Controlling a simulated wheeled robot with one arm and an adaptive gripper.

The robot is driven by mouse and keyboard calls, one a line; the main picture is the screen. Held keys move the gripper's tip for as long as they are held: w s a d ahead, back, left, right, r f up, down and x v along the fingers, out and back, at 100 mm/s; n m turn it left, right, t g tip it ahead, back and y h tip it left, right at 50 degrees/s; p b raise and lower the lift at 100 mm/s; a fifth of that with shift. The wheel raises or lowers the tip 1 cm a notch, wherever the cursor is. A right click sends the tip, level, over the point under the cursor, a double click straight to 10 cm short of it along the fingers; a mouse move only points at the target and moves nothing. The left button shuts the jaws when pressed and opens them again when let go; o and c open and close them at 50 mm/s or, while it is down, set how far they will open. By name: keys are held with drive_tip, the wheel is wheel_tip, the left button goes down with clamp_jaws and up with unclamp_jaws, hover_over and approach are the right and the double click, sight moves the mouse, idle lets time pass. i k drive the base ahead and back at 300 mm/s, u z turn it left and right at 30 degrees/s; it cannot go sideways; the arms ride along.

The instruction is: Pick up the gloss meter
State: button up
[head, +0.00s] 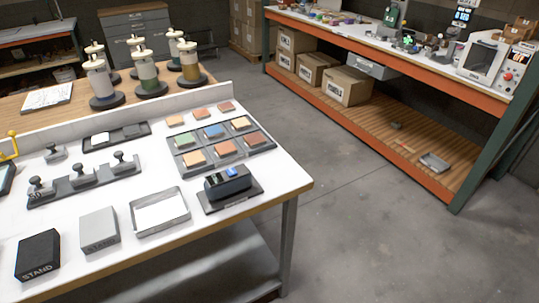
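A dark block-shaped device, which looks like the gloss meter (228,183), rests on a flat dark base plate (243,201) near the right front edge of the white table (283,172). Small blue and green-white details show on its top. My gripper is not in the head view, and nothing touches the device.
A tray of coloured tiles (273,147) lies just behind the device, and an open metal tray (187,219) stands to its left. Grey and black stand blocks (37,257) and a rack of dark-knobbed pieces (85,183) are farther left. The floor (370,215) to the right is clear.

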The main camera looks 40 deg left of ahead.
sight(217, 186)
drive_tip(key=i, duration=2.95)
drive_tip(key=u, duration=4.95)
drive_tip(key=i, duration=0.5)
